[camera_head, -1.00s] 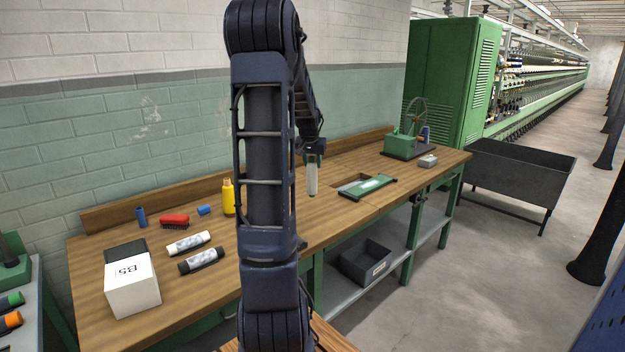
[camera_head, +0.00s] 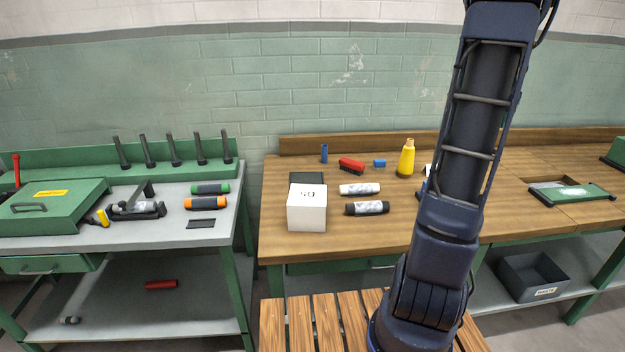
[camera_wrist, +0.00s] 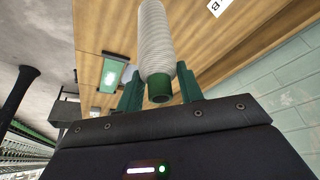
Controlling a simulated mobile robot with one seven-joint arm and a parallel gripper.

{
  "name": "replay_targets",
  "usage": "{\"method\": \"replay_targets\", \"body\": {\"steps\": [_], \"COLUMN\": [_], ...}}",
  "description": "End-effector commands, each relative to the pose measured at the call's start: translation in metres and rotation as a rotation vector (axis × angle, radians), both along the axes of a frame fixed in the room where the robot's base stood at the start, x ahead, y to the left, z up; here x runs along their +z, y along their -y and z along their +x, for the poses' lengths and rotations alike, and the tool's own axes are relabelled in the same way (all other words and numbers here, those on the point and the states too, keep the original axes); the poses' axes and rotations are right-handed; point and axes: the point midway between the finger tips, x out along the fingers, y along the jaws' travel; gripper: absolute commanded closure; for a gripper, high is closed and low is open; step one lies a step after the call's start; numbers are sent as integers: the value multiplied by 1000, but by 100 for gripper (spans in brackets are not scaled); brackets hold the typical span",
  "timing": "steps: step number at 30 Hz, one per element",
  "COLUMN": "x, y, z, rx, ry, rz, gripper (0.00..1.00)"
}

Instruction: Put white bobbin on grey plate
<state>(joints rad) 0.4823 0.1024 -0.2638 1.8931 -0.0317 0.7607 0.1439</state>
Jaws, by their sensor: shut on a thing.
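My gripper (camera_wrist: 160,80) is shut on a white ribbed bobbin (camera_wrist: 155,35) with a green end, seen in the wrist view with one green finger on each side. The bobbin is above the wooden bench. In the head view my arm hides the gripper; a small white bit shows beside the arm, and I cannot tell what it is. A small dark grey flat plate (camera_head: 201,224) lies on the left grey-topped table, near its front edge, with nothing on it. It is far to the left of my arm.
The wooden bench (camera_head: 285,240) holds a white box (camera_head: 307,208), a yellow bottle (camera_head: 406,160) and several small items. On the left table (camera_head: 90,242), green (camera_head: 209,188) and orange (camera_head: 206,203) bobbins lie behind the plate; upright dark pegs stand at the back. A slatted wooden surface (camera_head: 300,330) is in front.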

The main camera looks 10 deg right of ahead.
Motion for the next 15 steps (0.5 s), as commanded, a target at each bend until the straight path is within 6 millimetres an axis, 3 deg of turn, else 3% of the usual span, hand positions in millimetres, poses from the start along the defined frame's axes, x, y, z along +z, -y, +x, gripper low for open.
{"method": "replay_targets", "body": {"steps": [1, 6, 15], "x": [1, 1, 3], "y": [-16, -64, -161], "z": [18, 67, 142], "rx": [33, 122, 279], "ry": [0, 0, 1], "rz": [-1, 0, 0], "gripper": [100, 100, 100]}}
